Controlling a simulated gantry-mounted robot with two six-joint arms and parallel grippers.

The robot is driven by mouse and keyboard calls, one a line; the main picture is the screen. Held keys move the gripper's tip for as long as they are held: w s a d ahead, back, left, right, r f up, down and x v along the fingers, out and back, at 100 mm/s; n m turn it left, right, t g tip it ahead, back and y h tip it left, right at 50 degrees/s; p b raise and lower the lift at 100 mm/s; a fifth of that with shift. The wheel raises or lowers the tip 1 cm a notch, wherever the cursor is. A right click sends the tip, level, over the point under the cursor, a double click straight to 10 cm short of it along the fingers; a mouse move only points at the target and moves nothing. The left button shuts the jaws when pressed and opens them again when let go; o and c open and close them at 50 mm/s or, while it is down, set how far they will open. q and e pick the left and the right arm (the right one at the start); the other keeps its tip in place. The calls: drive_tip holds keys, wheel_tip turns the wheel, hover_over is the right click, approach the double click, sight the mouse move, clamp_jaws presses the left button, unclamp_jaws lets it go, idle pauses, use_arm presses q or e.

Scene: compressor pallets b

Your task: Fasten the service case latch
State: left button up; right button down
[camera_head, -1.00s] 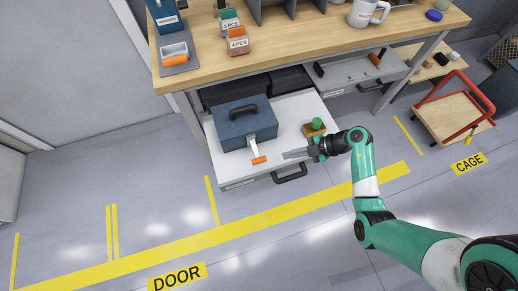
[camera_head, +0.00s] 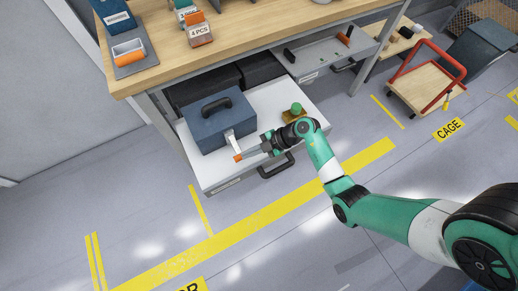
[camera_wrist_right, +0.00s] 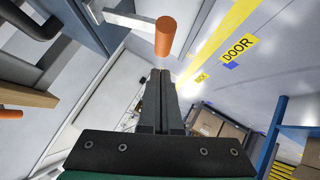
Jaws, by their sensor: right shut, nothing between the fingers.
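The service case (camera_head: 208,130) is a dark blue box with a black handle (camera_head: 210,105), standing in the open light drawer. Its latch (camera_head: 231,142) is a pale strip with an orange end (camera_head: 238,158), sticking out and down from the front of the case. My right gripper (camera_head: 245,153) is shut and empty, its tips close beside the orange end. In the right wrist view the orange end (camera_wrist_right: 165,36) lies just beyond the closed fingertips (camera_wrist_right: 160,72), with a small gap apparent; contact is hard to judge. My left gripper is not in view.
The open drawer (camera_head: 272,98) also holds a green-knobbed part (camera_head: 294,112) close to my right wrist. The wooden workbench (camera_head: 240,38) overhangs behind. A second drawer (camera_head: 325,55) is open at right. A red-handled cart (camera_head: 425,85) stands farther right. The floor in front is clear.

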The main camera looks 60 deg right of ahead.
sight(237, 147)
use_arm(q)
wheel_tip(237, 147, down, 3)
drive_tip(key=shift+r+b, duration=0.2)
drive_tip(key=shift+b, duration=0.45)
use_arm(e)
drive_tip(key=shift+w+d+f, duration=0.2)
drive_tip(key=shift+w+f, duration=0.05)
drive_tip(key=shift+f, duration=0.4)
drive_tip(key=shift+w+d+f, duration=0.2)
drive_tip(key=shift+w+f, duration=0.05)
drive_tip(key=shift+f, duration=0.35)
